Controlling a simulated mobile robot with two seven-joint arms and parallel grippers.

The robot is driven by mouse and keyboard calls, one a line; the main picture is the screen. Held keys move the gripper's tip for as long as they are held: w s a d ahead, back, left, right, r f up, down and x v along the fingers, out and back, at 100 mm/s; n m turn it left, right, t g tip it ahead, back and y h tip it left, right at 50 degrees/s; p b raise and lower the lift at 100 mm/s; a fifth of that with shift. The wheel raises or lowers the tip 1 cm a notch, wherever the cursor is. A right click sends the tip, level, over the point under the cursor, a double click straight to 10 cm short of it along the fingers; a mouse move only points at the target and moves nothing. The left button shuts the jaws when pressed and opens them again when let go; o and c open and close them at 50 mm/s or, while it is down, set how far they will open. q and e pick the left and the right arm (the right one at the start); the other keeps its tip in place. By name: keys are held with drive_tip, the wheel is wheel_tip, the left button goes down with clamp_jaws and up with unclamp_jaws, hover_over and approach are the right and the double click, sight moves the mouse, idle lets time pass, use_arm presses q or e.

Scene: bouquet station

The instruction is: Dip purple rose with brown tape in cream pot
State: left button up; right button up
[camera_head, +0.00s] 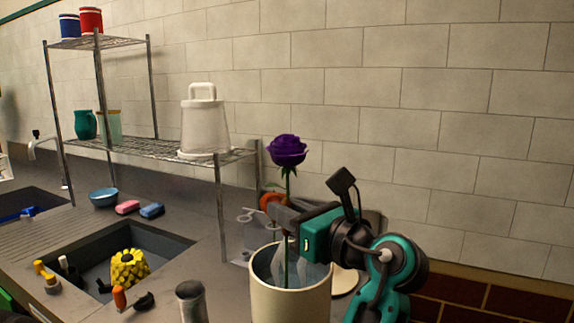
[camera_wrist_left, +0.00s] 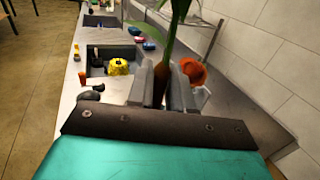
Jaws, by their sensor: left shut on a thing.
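The purple rose (camera_head: 287,150) stands about upright above the cream pot (camera_head: 290,302), bloom at the top. My left gripper (camera_head: 284,217) is shut on its stem, above the pot's rim. In the left wrist view the gripper (camera_wrist_left: 166,88) has a finger on each side of the brown-taped stem (camera_wrist_left: 163,80), with green leaves above. In the head view the stem runs down into the pot's opening, where pale translucent shapes show. Whether its tip touches the bottom is hidden by the pot wall. My right gripper is not in view.
A sink holding a yellow bumpy object (camera_head: 129,268) lies left of the pot. A grey cylinder (camera_head: 191,302) stands close to the pot's left. A wire shelf (camera_head: 130,148) with a white lidded container (camera_head: 204,125) stands behind. An orange round object (camera_head: 271,201) is behind the gripper.

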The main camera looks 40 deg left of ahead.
sight(288, 185)
use_arm(q)
wheel_tip(288, 185, up, 2)
drive_tip(key=shift+r+p, duration=0.1)
drive_tip(key=shift+p, duration=0.9)
drive_tip(key=shift+r+p, duration=0.65)
drive_tip(key=shift+r, duration=3.5)
